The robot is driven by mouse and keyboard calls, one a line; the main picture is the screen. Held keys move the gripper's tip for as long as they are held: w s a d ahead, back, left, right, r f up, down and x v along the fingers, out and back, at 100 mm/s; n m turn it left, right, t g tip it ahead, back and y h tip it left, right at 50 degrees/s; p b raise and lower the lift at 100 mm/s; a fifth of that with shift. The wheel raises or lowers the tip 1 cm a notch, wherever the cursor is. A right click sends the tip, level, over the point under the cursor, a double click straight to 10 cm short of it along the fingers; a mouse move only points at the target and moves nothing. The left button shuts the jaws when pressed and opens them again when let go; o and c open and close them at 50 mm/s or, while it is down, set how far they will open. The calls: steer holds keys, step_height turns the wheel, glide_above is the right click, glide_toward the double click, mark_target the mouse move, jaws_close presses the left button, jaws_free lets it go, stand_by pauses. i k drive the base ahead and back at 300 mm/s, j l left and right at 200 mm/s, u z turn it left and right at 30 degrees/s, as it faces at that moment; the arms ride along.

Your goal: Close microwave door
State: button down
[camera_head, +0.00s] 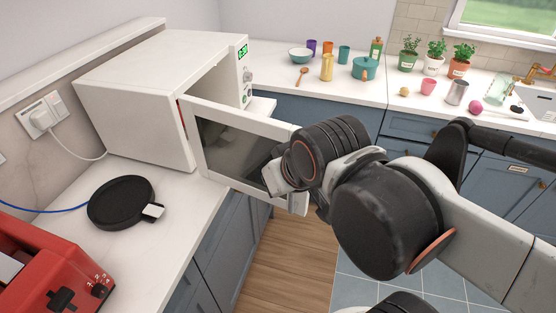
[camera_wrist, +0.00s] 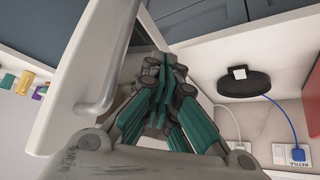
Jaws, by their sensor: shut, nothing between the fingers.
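The white microwave (camera_head: 140,85) stands on the counter at the left in the head view. Its door (camera_head: 212,170) with a dark window is swung well open, out over the counter's edge. My arm covers the door's free end there and hides my fingers. In the wrist view the door (camera_wrist: 62,95) is the large white panel at the left, with a curved handle (camera_wrist: 103,98). My gripper (camera_wrist: 164,66), with teal fingers, is shut and empty, close to the right of the handle. I cannot tell whether it touches the door.
A black round kettle base (camera_head: 120,202) and a red toaster (camera_head: 50,265) sit on the near counter. A wall socket (camera_head: 42,115) holds a white plug. Cups, a teal pot (camera_head: 367,68) and potted plants (camera_head: 435,53) stand on the back counter. Wooden floor (camera_head: 285,250) is free below the door.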

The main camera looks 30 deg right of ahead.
mark_target(231, 147)
steer(key=k+j+z, duration=0.2)
steer(key=k+j, duration=0.15)
steer(key=j, duration=0.15)
steer(key=k+j+z, duration=0.15)
steer(key=k+j, duration=0.2)
steer(key=j, duration=0.1)
